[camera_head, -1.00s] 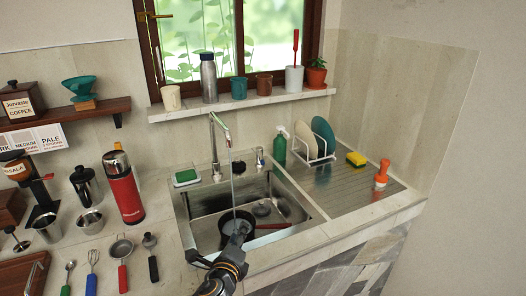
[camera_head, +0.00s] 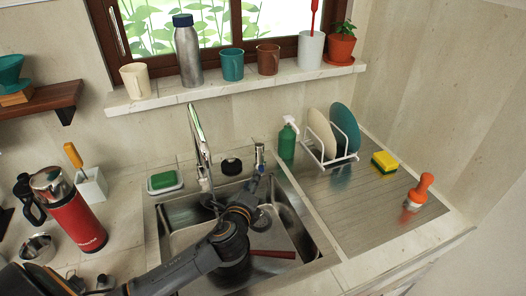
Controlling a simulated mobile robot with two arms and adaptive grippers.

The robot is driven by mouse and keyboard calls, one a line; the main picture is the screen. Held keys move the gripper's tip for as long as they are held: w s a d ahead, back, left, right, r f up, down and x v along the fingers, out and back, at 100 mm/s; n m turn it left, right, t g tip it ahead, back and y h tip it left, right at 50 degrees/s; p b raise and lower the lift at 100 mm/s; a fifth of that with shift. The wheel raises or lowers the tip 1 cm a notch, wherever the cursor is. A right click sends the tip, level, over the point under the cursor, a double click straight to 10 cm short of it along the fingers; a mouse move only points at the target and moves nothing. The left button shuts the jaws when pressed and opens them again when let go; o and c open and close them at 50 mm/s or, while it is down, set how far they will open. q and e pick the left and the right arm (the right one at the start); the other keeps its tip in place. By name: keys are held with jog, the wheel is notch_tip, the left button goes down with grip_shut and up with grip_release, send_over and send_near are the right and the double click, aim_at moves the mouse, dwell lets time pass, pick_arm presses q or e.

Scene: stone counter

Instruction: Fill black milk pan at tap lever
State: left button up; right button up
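The silver tap (camera_head: 198,140) stands behind the steel sink (camera_head: 312,232), its spout over the basin. The lever fitting (camera_head: 259,156) stands upright to the right of the tap. My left arm reaches over the sink from the lower left. My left gripper (camera_head: 259,190) is just below and in front of the lever; whether it touches the lever and how far its fingers are apart is unclear. The black milk pan is in the basin, mostly hidden behind my arm; its red handle (camera_head: 273,254) points right. Its water level is hidden. My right gripper is not in view.
A green sponge in a dish (camera_head: 164,182) lies left of the tap. A red flask (camera_head: 72,212) stands left. The right drainboard has free room.

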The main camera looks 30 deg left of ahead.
aim_at(260, 158)
pick_arm(q)
jog(key=b+x, duration=0.7)
jog(key=x, duration=0.5)
jog(key=shift+w+a, duration=0.1)
jog(key=shift+w, duration=0.05)
jog(key=shift+w+a, duration=0.1)
jog(key=shift+w, duration=0.45)
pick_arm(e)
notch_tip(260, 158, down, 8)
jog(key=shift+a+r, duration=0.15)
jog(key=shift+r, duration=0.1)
pick_arm(q)
grip_shut()
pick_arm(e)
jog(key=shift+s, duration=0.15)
